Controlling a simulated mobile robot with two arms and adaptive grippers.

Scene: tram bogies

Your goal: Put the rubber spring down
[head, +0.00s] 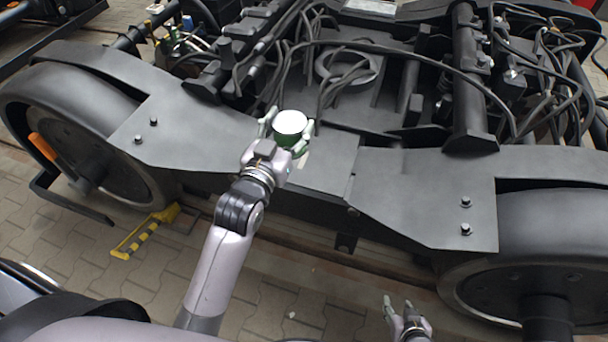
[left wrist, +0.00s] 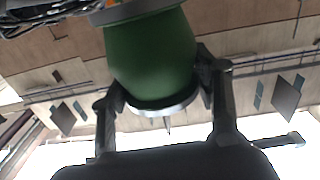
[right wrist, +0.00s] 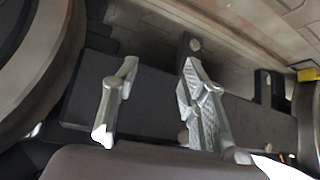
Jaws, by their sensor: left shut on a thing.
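The rubber spring (head: 290,128) has a pale round top plate and a green body. It shows in the head view over the middle of the bogie's flat side frame (head: 210,130). In the left wrist view its green body (left wrist: 152,62) stands between two metal end plates. My left gripper (head: 287,131) is shut on the spring, with a finger on either side. Whether the spring touches the frame is hidden by the gripper and arm. My right gripper (head: 407,317) is low at the front, away from the spring. Its fingers are apart and empty in the right wrist view (right wrist: 158,100).
Wheels stand at the left (head: 80,130) and right (head: 540,250) of the bogie. Black cables (head: 420,52) arch over its middle. A yellow and black piece (head: 145,232) lies on the paving at the left. The frame plate right of the spring is bare.

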